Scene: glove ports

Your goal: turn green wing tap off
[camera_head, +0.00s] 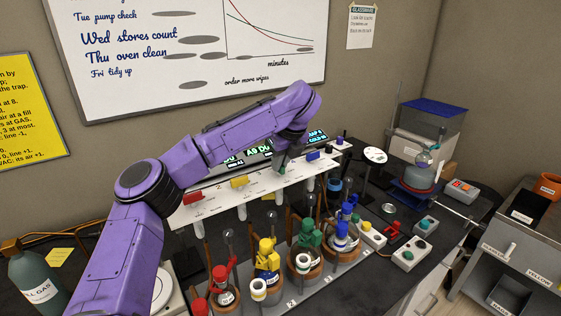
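The white manifold panel (215,204) runs along the back of the bench with a row of coloured wing taps. The green wing tap (281,167) is between the yellow and blue ones, and only a small part of it shows under the end of my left arm. My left gripper (284,158) is at the green tap, pointing down. Its fingers are too small and covered to tell whether they are open or shut, or whether they touch the tap. My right gripper is not in view.
A red tap (193,197), yellow tap (239,182) and blue tap (313,155) flank the green one. Coloured clamped vessels stand in front, including a green-topped one (308,234). A gas cylinder (38,279) is at lower left. A flask (422,160) stands at right.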

